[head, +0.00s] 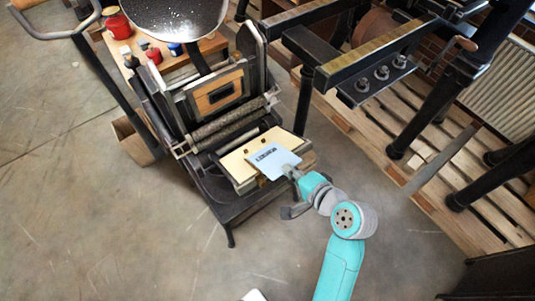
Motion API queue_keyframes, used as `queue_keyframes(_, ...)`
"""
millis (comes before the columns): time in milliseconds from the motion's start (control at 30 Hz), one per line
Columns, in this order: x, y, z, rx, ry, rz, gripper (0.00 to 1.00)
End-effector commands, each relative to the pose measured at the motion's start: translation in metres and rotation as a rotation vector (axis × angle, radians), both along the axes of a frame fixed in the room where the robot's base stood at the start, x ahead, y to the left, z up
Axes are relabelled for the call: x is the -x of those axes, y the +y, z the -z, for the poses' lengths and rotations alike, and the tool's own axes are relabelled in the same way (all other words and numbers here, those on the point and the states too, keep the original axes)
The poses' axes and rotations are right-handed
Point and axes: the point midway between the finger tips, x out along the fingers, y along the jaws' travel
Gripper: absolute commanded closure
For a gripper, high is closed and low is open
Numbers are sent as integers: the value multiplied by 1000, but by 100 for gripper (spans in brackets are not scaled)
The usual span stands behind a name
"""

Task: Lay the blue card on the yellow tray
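The pale blue card (272,160) has dark lettering on its face and shows above the right part of the yellow tray (236,166). It covers part of the tray and is turned a little against the tray's edges. I cannot tell whether the card touches the tray or is held just above it. My gripper (291,172) is at the card's near right corner and looks shut on that edge. The fingertips are small and partly hidden in this view. The tray's left part and far right corner are bare.
The tray sits at the front of a dark hand press (205,135) with rollers behind it. A wooden table (180,62) with red and blue containers stands behind. Another large press (385,60) stands on pallets at right.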

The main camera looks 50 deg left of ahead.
Motion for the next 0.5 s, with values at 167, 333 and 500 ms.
queue_keyframes(167, 0, -3, -3, 0, 0, -1, 100)
queue_keyframes(333, 1, -9, -14, -2, 0, 0, 100)
queue_keyframes(500, 1, -17, -26, -1, -1, 0, 100)
